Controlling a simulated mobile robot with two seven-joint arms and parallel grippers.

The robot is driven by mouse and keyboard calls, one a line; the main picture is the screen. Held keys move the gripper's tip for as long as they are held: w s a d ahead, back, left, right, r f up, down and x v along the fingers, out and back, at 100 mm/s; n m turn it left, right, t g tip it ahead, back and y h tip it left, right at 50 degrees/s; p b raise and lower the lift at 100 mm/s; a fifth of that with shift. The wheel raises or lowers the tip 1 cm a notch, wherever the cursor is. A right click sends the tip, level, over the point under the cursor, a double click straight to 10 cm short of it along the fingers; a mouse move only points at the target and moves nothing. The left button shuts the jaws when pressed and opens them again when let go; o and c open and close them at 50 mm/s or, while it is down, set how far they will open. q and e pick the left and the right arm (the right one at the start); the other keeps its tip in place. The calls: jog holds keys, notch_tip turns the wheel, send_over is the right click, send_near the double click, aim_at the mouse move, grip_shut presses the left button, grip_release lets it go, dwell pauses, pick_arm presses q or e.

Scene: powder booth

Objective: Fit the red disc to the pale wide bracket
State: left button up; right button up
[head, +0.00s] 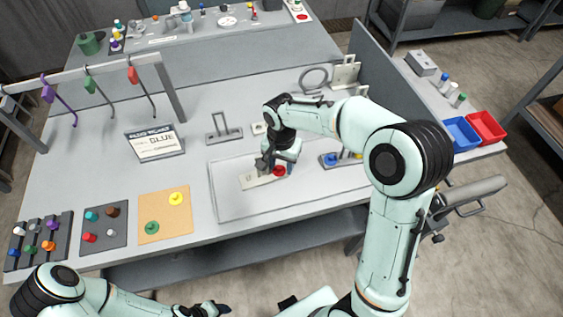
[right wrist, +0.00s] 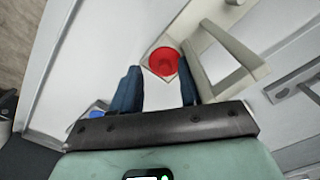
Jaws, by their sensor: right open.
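The red disc (head: 279,171) lies on the pale base of the wide bracket (head: 250,182) on the tray area of the table. In the right wrist view the red disc (right wrist: 163,61) sits between and just beyond my fingertips, on a pale patch beside the bracket's upright frame (right wrist: 228,52). My right gripper (head: 266,164) is open above the disc and partly hides the bracket in the head view. Its fingers also show in the right wrist view (right wrist: 158,76), with the disc not gripped. My left gripper (head: 212,308) is low at the bottom edge, its jaws unclear.
A dark holder with a blue disc (head: 331,159) is to the right. An orange mat (head: 165,212) and peg boards lie left. Hooks hang from a rail.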

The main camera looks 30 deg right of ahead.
pick_arm(q)
jog(key=shift+w+r+p, duration=0.7)
jog(key=shift+w+r, duration=0.15)
jog(key=shift+r, duration=0.05)
pick_arm(e)
notch_tip(320, 180, up, 13)
jog(key=shift+r, duration=0.2)
